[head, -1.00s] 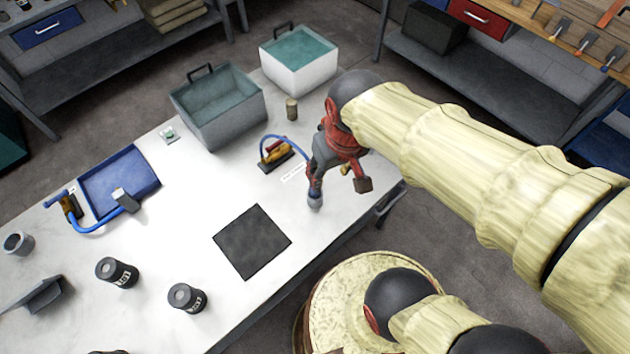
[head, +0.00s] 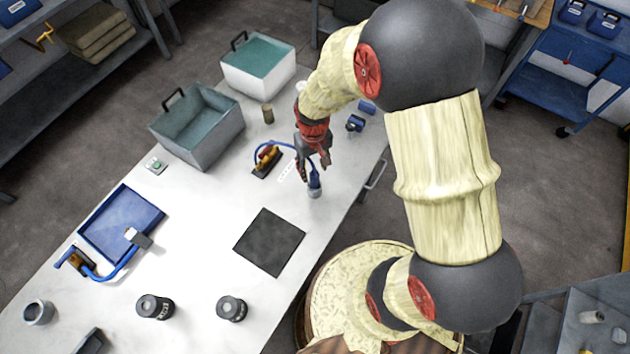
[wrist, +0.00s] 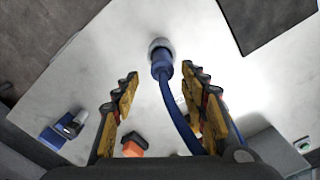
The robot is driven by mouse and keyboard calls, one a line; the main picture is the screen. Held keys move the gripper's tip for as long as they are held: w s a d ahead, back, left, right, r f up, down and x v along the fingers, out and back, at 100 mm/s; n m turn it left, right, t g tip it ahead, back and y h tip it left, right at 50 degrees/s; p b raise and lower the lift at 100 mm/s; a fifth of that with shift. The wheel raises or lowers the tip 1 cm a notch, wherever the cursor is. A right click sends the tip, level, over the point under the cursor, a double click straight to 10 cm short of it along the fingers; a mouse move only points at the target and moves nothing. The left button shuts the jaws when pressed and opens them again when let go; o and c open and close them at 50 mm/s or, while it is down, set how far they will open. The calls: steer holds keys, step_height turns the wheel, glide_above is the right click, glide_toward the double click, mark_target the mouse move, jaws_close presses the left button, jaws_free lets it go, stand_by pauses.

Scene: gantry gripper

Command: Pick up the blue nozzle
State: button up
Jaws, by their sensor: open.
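The blue nozzle (head: 314,182) stands on the white table (head: 215,270), close to its right edge, with its pale grey end down. A blue hose runs from it to a yellow and black fitting (head: 266,160). My gripper (head: 312,168) is open just above the nozzle. In the wrist view the nozzle (wrist: 161,65) lies between and slightly beyond the open fingertips (wrist: 160,75), with its hose curving down to the right. I see no clear contact between fingers and nozzle; the right finger is close to the hose.
A dark square mat (head: 270,242) lies in front of the nozzle. Small blue parts (head: 355,124) lie near the right edge. A blue tray (head: 120,225) is at left.

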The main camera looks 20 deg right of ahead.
mark_target(314, 180)
steer(key=shift+s+a+f, duration=0.15)
steer(key=shift+s+f, duration=0.05)
steer(key=shift+f, duration=0.25)
steer(key=f, duration=0.3)
steer(key=shift+s+f, duration=0.2)
steer(key=shift+s, duration=0.2)
steer(key=shift+f, duration=0.5)
steer(key=c, duration=0.3)
steer(key=c, duration=0.8)
jaws_close()
